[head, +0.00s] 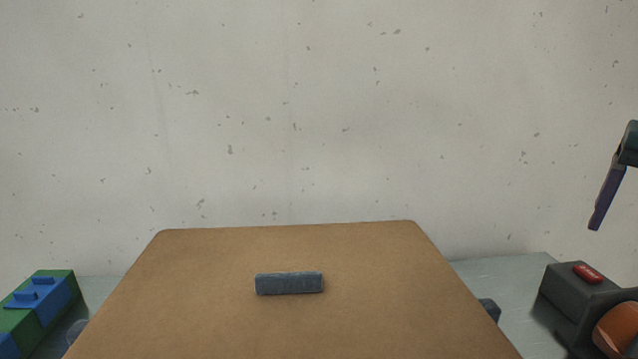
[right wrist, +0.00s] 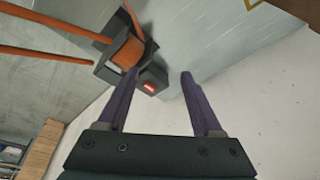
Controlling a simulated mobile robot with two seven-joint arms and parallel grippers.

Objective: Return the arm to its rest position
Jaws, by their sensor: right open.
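My right gripper (right wrist: 156,82) shows in the right wrist view with its two purple fingers spread apart and nothing between them. In the head view the right gripper (head: 595,222) is at the right edge, raised above the table and mostly out of frame; one dark purple finger shows, pointing down. It is apart from the dark box with a red button (head: 585,290) below it. That box (right wrist: 152,85) also shows beyond the fingers in the right wrist view. My left gripper is not in view.
A brown board (head: 210,290) covers the middle of the grey table (head: 500,275), with a dark grey bar (head: 289,283) lying on it. A green and blue block fixture (head: 40,305) is at the left. An orange part (head: 618,328) sits at the lower right. A speckled wall stands behind.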

